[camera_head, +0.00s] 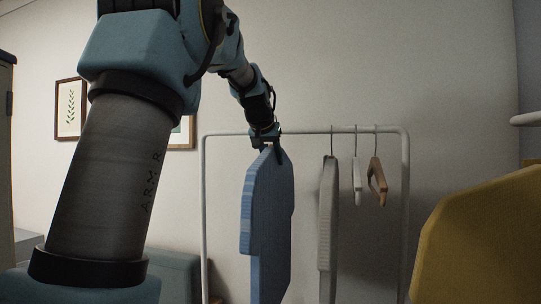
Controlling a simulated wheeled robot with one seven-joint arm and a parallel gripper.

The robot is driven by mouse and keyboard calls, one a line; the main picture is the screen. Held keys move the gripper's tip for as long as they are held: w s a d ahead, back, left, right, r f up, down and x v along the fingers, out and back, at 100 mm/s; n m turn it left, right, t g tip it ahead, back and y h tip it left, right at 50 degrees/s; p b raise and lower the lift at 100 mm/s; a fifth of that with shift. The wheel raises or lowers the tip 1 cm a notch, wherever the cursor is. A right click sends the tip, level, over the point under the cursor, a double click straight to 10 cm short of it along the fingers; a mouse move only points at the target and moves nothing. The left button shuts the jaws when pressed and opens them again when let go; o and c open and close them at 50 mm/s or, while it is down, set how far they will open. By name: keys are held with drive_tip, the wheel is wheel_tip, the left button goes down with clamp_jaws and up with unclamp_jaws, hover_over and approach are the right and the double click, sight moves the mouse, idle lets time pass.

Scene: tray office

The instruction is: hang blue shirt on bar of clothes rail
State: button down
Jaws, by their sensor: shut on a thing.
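The blue shirt (268,222) hangs upright from my gripper (267,143) in the head view, left of the middle of the clothes rail. My gripper is shut at the top of the shirt, close to the height of the bar. The white clothes rail (206,215) has a rounded frame, and its bar (300,132) runs across the top. The gripper overlaps the bar in the picture. I cannot tell whether a hook on the shirt touches the bar, as the gripper hides that spot.
A grey garment (328,225) hangs on the bar right of the blue shirt. A white hanger (357,180) and a brown wooden hanger (377,181) hang farther right. A yellow object (480,240) stands at the front right. Framed pictures (70,108) are on the wall.

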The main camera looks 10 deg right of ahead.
drive_tip(key=shift+w+r+x, duration=0.15)
drive_tip(key=shift+x, duration=1.05)
drive_tip(key=shift+w+r+x, duration=0.15)
drive_tip(key=shift+r+x, duration=0.05)
drive_tip(key=shift+x, duration=0.95)
drive_tip(key=shift+d, duration=0.15)
drive_tip(key=shift+c, duration=2)
unclamp_jaws()
drive_tip(key=shift+f, duration=0.1)
